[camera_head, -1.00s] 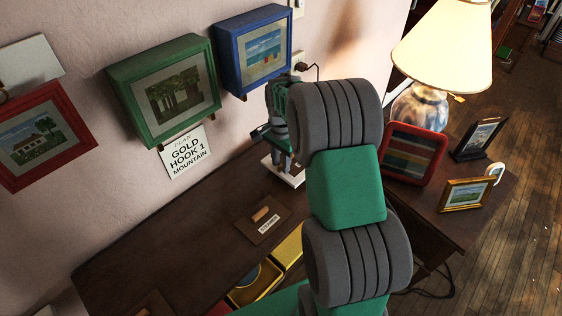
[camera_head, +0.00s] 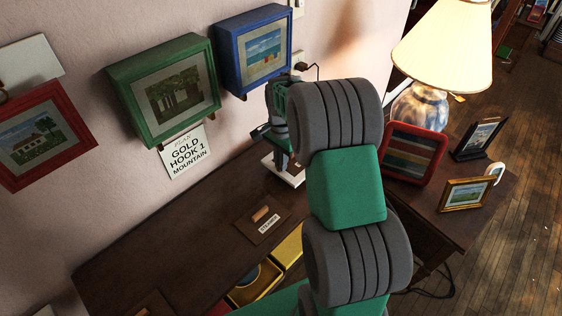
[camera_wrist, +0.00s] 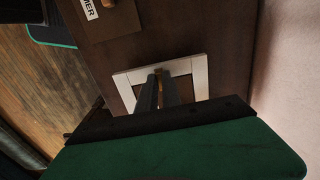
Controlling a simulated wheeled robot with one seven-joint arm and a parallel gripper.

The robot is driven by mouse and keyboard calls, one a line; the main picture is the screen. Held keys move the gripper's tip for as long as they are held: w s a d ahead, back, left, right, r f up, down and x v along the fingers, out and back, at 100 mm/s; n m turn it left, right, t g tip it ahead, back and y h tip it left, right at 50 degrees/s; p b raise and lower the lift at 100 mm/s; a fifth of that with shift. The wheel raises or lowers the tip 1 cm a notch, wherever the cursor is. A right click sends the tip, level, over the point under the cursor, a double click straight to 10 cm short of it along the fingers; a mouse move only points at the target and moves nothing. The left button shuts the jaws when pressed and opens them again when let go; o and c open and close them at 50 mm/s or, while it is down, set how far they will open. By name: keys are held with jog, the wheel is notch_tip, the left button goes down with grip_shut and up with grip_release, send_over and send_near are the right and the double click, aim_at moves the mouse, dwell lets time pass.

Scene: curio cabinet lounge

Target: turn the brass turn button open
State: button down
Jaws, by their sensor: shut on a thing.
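The brass turn button (camera_wrist: 158,71) shows as a small brass-coloured piece at the tips of my gripper in the wrist view. It sits at the far bar of a white square frame (camera_wrist: 199,70) on the dark wooden top. My gripper (camera_wrist: 159,80) is shut on the button, its two dark fingers reaching down over the frame. The fingers hide most of the button, so its angle cannot be told. In the head view, the white frame (camera_head: 290,178) lies beneath my gripper (camera_head: 283,158), and the button is hidden there.
Green (camera_head: 200,120) and blue (camera_head: 280,50) box frames hang on the wall behind. A lamp (camera_head: 440,50) and a red-framed picture (camera_head: 413,152) stand to the right. Yellow trays (camera_head: 288,248) are below.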

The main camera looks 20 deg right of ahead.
jog(key=shift+n, duration=0.3)
jog(key=n, duration=0.4)
jog(key=shift+w+a, duration=0.1)
jog(key=shift+w, duration=0.05)
jog(key=n, duration=0.4)
jog(key=shift+a+n, duration=0.1)
jog(key=shift+n, duration=0.2)
jog(key=n, duration=0.4)
jog(key=shift+w+a+n, duration=0.1)
jog(key=shift+n, duration=0.2)
jog(key=shift+a+n, duration=0.1)
jog(key=shift+n, duration=2)
jog(key=c, duration=1.5)
grip_release()
